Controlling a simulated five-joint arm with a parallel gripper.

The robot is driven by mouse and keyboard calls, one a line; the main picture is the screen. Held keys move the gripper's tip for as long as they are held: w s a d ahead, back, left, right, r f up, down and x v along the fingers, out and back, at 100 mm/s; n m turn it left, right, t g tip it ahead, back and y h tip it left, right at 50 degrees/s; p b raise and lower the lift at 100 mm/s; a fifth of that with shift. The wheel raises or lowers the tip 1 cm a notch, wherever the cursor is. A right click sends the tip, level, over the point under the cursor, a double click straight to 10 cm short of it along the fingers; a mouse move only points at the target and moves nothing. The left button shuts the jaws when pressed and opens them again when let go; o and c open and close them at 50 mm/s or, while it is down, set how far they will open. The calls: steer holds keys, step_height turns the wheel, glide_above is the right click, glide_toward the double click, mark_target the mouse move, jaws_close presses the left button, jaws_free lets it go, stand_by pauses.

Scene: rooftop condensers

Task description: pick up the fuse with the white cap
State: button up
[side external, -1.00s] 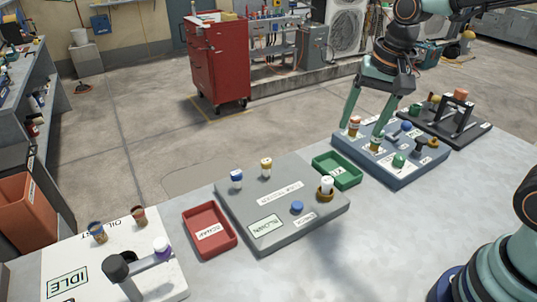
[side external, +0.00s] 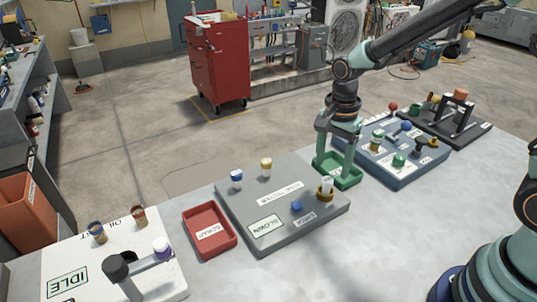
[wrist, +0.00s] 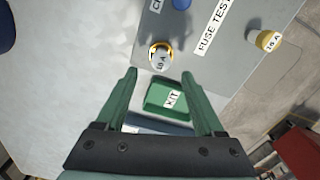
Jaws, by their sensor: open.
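The fuse with the white cap (side external: 326,184) stands upright in a yellow-orange ring near the right corner of the grey fuse-test board (side external: 250,222). In the wrist view the same fuse (wrist: 161,58) shows from above, just beyond the fingertips and roughly centred between them. My gripper (side external: 335,172) is open and empty, over the green tray (side external: 349,183) just behind the fuse. In the wrist view my gripper (wrist: 159,75) has its fingers spread wide, with the green tray (wrist: 152,100) showing between them.
A blue-capped fuse (side external: 236,176) and a yellow-capped fuse (side external: 266,164) stand at the board's back edge. A blue button (side external: 297,206) is near the white-capped fuse. A red tray (side external: 209,247) lies left; a blue-grey board (side external: 425,173) with parts lies right.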

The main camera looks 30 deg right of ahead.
mark_target(328, 180)
steer(key=shift+a+f, duration=0.2)
steer(key=shift+f, duration=1.15)
steer(key=shift+a+f, duration=0.15)
steer(key=shift+f, duration=1.2)
steer(key=shift+c, duration=0.3)
jaws_close()
steer(key=shift+r, duration=0.1)
